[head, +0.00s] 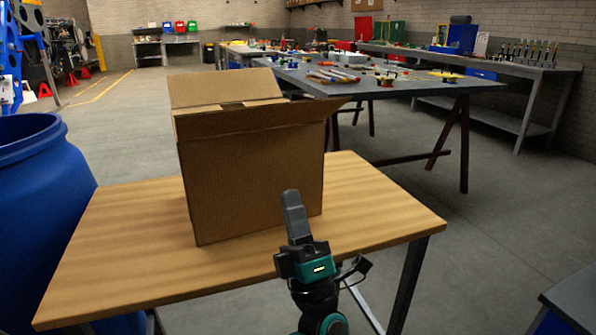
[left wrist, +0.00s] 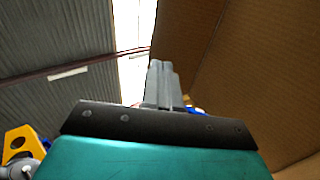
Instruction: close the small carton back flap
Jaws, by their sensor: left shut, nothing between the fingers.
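The small brown carton (head: 250,170) stands upright on a wooden table. Its back flap (head: 225,87) stands up at the far side, leaning away from the opening. Another flap (head: 240,119) runs along the near top edge, and a flap tip juts out to the right. A narrow dark gap shows between the flaps; the inside is mostly hidden. My left gripper (head: 292,205) points upward in front of the carton's near right side, shut and empty. In the left wrist view its closed fingers (left wrist: 162,85) show beside a large cardboard surface (left wrist: 250,75). My right gripper is out of view.
The wooden table (head: 130,255) has bare room left and right of the carton. A blue barrel (head: 40,210) stands close to its left edge. A long grey workbench (head: 420,90) with tools and parts stands behind it.

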